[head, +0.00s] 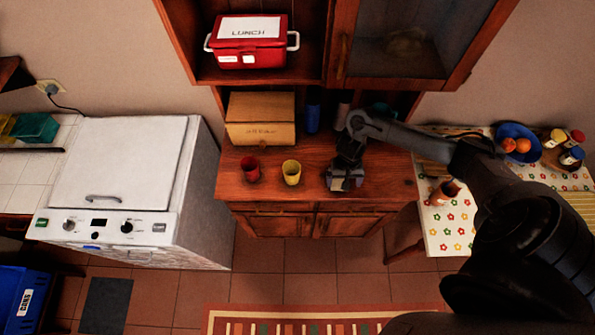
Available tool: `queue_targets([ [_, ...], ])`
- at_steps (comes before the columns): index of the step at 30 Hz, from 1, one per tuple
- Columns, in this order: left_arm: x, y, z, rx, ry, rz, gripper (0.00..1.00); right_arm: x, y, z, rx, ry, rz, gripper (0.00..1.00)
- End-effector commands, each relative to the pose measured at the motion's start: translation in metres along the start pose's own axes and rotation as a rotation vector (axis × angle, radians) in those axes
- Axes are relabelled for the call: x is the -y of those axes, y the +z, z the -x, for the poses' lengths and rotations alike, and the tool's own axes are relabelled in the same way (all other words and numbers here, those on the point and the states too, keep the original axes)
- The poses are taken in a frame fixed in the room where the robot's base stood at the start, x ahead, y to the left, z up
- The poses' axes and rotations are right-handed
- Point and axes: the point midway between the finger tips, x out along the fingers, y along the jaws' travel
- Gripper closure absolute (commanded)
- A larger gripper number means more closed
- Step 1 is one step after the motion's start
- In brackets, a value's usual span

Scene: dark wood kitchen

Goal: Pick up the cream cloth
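I cannot make out a separate cream cloth for certain. A cream cover with a flower pattern (447,240) lies over the table at the right. My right arm reaches in from the right, and my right gripper (345,183) points down at the wooden counter, to the right of the yellow cup. A small pale grey patch shows at its fingertips; I cannot tell whether it is the fingers or something between them. The gripper hides the counter beneath it. My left gripper is not in view.
A red cup (250,170) and a yellow cup (291,173) stand on the counter, with a cardboard box (260,119) behind. A red lunch box (250,41) sits on the shelf above. A blue bowl of oranges (518,142) and several jars stand on the right table.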

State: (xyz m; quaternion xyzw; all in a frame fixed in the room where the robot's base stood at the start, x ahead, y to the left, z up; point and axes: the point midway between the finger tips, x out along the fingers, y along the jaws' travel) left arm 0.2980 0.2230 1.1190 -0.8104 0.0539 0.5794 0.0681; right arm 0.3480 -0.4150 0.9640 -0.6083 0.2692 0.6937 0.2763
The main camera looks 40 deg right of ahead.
Motion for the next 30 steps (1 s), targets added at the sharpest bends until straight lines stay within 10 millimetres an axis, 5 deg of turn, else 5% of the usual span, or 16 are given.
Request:
queue_targets([
  [1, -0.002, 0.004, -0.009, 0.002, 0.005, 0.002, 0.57, 0.001, -0.024, 0.009, -0.044, -0.003, -0.005, 0.04],
  [6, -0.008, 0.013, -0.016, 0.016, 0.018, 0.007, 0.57, 0.012, -0.055, 0.030, -0.109, -0.030, -0.009, 0.04],
  [30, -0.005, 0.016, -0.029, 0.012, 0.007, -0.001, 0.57, 0.015, -0.069, -0.045, -0.116, -0.040, -0.008, 0.04],
])
